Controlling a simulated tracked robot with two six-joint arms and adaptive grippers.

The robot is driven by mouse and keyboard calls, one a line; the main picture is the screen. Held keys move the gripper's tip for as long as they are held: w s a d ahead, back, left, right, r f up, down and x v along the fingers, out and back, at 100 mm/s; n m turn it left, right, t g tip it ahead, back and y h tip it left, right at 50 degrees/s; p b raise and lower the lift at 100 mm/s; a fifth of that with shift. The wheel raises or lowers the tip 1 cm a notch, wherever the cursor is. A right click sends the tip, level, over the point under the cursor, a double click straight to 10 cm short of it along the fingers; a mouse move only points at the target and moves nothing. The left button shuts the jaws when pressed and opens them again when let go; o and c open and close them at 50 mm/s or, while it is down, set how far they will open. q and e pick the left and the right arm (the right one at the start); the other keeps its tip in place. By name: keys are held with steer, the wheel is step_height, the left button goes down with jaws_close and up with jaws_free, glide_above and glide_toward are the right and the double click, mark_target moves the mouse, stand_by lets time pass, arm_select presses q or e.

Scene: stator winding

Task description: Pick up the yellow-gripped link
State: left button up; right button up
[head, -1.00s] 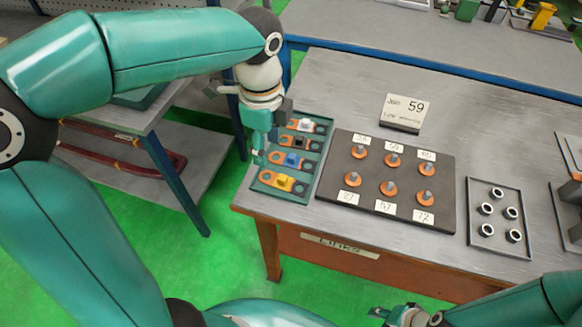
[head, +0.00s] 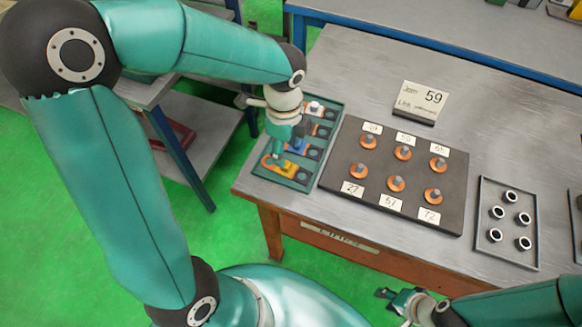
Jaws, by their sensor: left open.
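The yellow-gripped link (head: 280,168) lies in the nearest slot of the green tray (head: 305,186), at the left end of the table. It is orange with a yellow grip in its middle, partly covered by my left gripper. My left gripper (head: 279,160) points down over the near part of the tray, open, with its fingertips close to the yellow-gripped link. I cannot tell whether they touch it. Links with blue, black and white (head: 315,107) grips lie behind it in the tray, largely hidden by the gripper. My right gripper (head: 386,297) hangs low in front of the table, away from the tray.
A dark board (head: 335,180) with several orange-based pegs and number labels stands right of the tray. A shallow tray (head: 487,258) of rings lies further right. A grey shelf unit (head: 165,108) stands left of the table.

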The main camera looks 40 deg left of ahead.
mark_target(286, 166)
arm_select(q)
steer(key=shift+f, duration=2.8)
jaws_close()
